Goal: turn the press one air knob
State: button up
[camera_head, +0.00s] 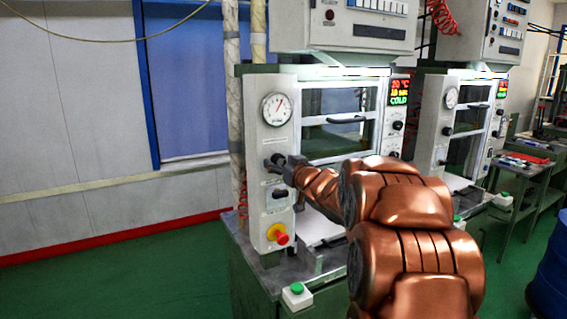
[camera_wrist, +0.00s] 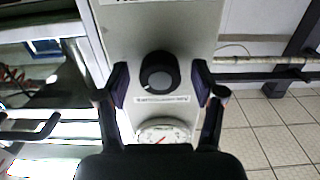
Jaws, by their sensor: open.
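The air knob (camera_wrist: 160,73) is a round black knob with a white mark on the grey front panel of press one (camera_head: 279,205). In the wrist view it sits between the two fingers of my gripper (camera_wrist: 160,88), with a gap to each finger. My gripper is open around the knob and not closed on it. In the head view my gripper (camera_head: 274,163) is at the panel just below the round pressure gauge (camera_head: 277,109). There the knob is mostly hidden by the gripper. The gauge also shows in the wrist view (camera_wrist: 163,134).
A red emergency button (camera_head: 279,236) on a yellow base is low on the same panel. A dark switch (camera_head: 279,193) sits between. The press door with its handle (camera_head: 346,120) is to the right. A second press (camera_head: 455,130) stands further right. Green floor is clear at left.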

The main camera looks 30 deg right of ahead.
jog(key=c, duration=1.1)
jog(key=shift+c, duration=0.2)
jog(key=shift+n, duration=0.3)
jog(key=o, duration=1.1)
jog(key=shift+o, duration=0.2)
